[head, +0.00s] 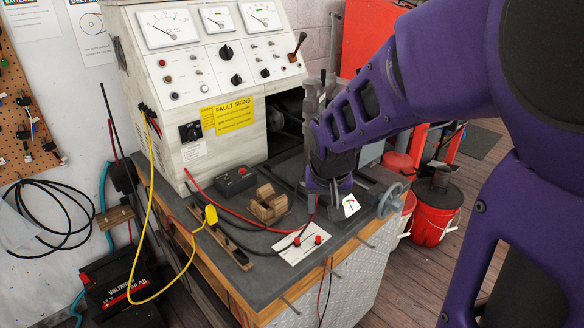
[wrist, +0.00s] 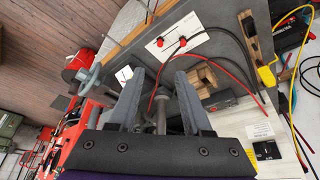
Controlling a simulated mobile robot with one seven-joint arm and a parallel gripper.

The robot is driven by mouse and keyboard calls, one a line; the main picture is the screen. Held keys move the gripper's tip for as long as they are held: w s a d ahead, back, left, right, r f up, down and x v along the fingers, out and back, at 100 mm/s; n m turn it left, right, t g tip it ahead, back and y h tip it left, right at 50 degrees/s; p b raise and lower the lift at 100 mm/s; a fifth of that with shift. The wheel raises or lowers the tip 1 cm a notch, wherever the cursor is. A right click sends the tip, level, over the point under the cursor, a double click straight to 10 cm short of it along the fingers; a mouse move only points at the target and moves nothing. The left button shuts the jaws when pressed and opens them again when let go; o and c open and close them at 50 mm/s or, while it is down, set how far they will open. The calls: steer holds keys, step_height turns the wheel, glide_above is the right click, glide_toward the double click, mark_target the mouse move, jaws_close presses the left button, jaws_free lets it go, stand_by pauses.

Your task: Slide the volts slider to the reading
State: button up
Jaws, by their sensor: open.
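The large VOLTS gauge (head: 168,26) is at the top left of the test panel, its needle visible but its exact reading too small to tell. A narrow wooden strip (head: 222,240) with a dark piece on it lies along the bench's left edge and may be the volts slider. It also shows in the wrist view (wrist: 249,37), at the upper right. My gripper (head: 325,196) points down over the right part of the bench, well apart from the strip. In the wrist view its fingers (wrist: 161,74) are spread, with a grey metal post (wrist: 160,115) visible between them.
A white card with red terminals (head: 303,246) lies at the bench front. A notched wooden block (head: 268,205) and a dark box (head: 236,181) stand near the panel. Red and yellow leads (head: 150,215) cross the bench's left side. A handwheel (head: 391,200) is at the right edge.

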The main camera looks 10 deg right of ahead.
mark_target(318, 238)
steer(key=b+x, duration=0.7)
steer(key=x, duration=1)
jaws_close()
steer(key=shift+b, duration=0.3)
stand_by(0.6)
